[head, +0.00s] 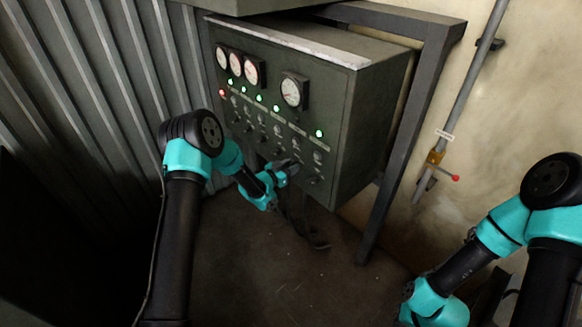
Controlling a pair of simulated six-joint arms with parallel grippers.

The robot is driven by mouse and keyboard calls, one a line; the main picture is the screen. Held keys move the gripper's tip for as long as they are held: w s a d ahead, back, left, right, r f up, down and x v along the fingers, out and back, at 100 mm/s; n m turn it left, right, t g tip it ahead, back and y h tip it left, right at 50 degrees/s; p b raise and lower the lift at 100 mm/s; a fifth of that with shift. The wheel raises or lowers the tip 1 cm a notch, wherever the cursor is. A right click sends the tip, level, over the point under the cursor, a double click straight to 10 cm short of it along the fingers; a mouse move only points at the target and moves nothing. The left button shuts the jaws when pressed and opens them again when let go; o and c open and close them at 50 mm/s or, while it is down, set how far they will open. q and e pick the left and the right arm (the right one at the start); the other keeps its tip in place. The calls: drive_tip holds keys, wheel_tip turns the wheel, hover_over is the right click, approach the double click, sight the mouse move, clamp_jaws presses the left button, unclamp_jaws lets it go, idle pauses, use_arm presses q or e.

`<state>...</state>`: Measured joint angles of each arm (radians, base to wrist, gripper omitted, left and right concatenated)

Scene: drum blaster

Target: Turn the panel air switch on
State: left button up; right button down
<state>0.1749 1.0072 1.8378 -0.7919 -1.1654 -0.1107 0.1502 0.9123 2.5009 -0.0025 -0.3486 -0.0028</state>
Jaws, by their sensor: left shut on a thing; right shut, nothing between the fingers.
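The grey-green control panel (340,130) stands in the upper middle, with rows of small switches and knobs on its front. My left gripper (291,167) is at the lower part of this front, shut on a small switch that the fingers mostly hide. I cannot tell which way the held switch is set, and the labels are too small to read. A free knob (314,180) shows just right of the gripper. My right arm comes in at the lower right; its gripper fingers are not in view.
Round gauges (291,91) and lit green lamps (319,133) are on the panel's upper front, with a red lamp (222,92) at the left. A steel frame leg (400,150) stands right of the panel. A wall pipe carries a red-handled valve (436,158). The floor (290,285) in front is mostly clear.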

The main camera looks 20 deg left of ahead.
use_arm(q)
drive_tip(key=shift+m, duration=0.4)
drive_tip(key=m, duration=1)
drive_tip(key=shift+s+d+f+m, duration=0.15)
drive_tip(key=shift+m, duration=0.15)
drive_tip(key=o, duration=0.6)
drive_tip(key=v, duration=1.7)
drive_tip(key=shift+s, duration=0.2)
